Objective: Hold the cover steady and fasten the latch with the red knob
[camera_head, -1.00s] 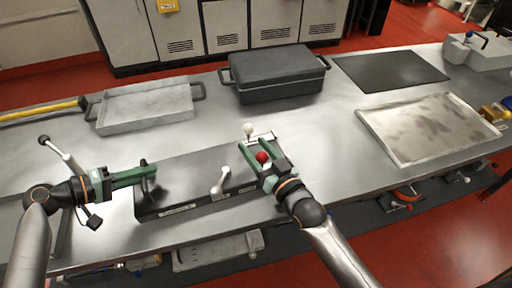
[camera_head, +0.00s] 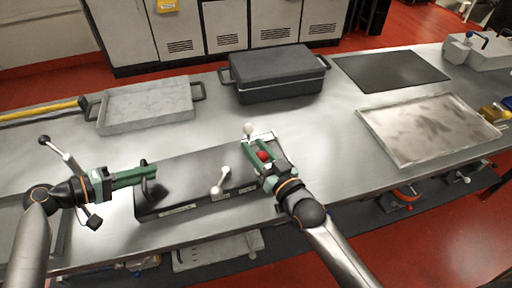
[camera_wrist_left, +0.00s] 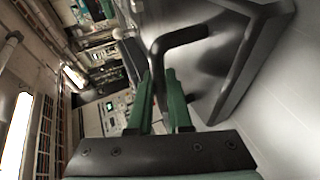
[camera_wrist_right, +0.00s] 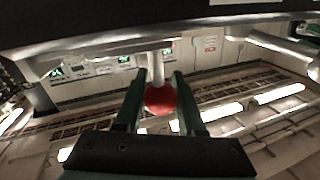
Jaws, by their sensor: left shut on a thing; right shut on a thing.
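The dark cover (camera_head: 190,168) lies flat near the front edge of the bench, with a black bent handle (camera_head: 151,188) at its left end. My left gripper (camera_head: 150,173) is shut on that handle; the left wrist view shows the handle (camera_wrist_left: 180,38) running down between the fingers. The red knob (camera_head: 263,155) is on a latch at the cover's right end. My right gripper (camera_head: 260,158) is shut on it; the right wrist view shows the red knob (camera_wrist_right: 160,99) on a pale stem between the fingers. The gripper hides much of this latch.
A white-tipped lever (camera_head: 220,181) is on the cover's front and a white knob (camera_head: 249,129) is at its back right. Behind are a grey tray (camera_head: 146,108), a dark lidded box (camera_head: 277,76) and a dark mat (camera_head: 390,70). A shallow metal tray (camera_head: 428,128) lies right.

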